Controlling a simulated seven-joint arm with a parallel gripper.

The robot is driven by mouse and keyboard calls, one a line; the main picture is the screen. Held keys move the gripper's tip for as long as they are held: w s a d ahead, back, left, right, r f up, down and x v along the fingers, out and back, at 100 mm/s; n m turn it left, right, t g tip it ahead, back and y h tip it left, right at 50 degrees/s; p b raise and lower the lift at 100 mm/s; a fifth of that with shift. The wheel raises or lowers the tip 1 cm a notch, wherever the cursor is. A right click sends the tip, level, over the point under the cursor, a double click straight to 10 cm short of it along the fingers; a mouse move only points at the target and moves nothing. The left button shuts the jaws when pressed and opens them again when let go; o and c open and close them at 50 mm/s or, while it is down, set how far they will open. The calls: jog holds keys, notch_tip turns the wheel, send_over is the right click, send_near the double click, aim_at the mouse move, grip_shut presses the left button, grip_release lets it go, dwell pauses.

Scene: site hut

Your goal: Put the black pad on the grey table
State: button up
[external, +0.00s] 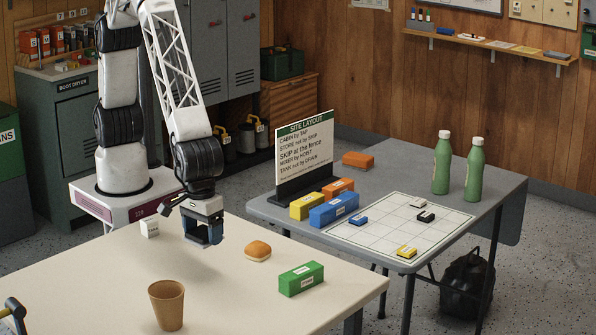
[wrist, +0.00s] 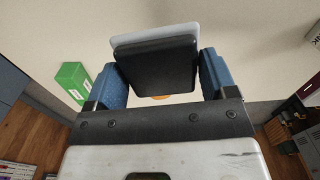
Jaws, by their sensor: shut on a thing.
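The black pad (wrist: 155,68) is between the blue fingers of my gripper (wrist: 158,82) in the wrist view, with a pale layer along its far edge. My gripper (external: 203,234) is shut on it and hangs above the cream table, left of the bun, in the external view. There the pad is hard to make out between the fingers. The grey table (external: 395,172) stands to the right and behind, apart from my gripper. It carries a white grid sheet (external: 385,228), a site layout sign (external: 304,150) and several blocks.
On the cream table (external: 215,300) are a bun (external: 257,250), a green box (external: 301,279), a brown cup (external: 167,304) and a small white box (external: 149,228). Two green bottles (external: 443,165) stand on the grey table. Its back middle has bare room beside an orange block (external: 358,160).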

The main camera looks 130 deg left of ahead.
jog(key=w+a+n, duration=0.3)
jog(key=w+a, duration=0.1)
jog(key=a, duration=1.3)
jog(key=w+a+n, duration=0.3)
jog(key=a, duration=1.4)
jog(key=w+a+n, duration=0.3)
jog(key=w+a, duration=0.1)
jog(key=a, duration=1.2)
jog(key=s+a+n, duration=0.2)
jog(key=s+a, duration=0.5)
jog(key=a, duration=0.8)
jog(key=s+a+n, duration=0.3)
jog(key=s+a, duration=0.4)
jog(key=a, duration=0.9)
jog(key=s+a+n, duration=0.3)
jog(key=s+a, duration=0.4)
jog(key=a, duration=0.9)
jog(key=shift+r, duration=0.1)
send_over(396, 159)
jog(key=shift+s+a+f, duration=0.1)
jog(key=shift+f, duration=3)
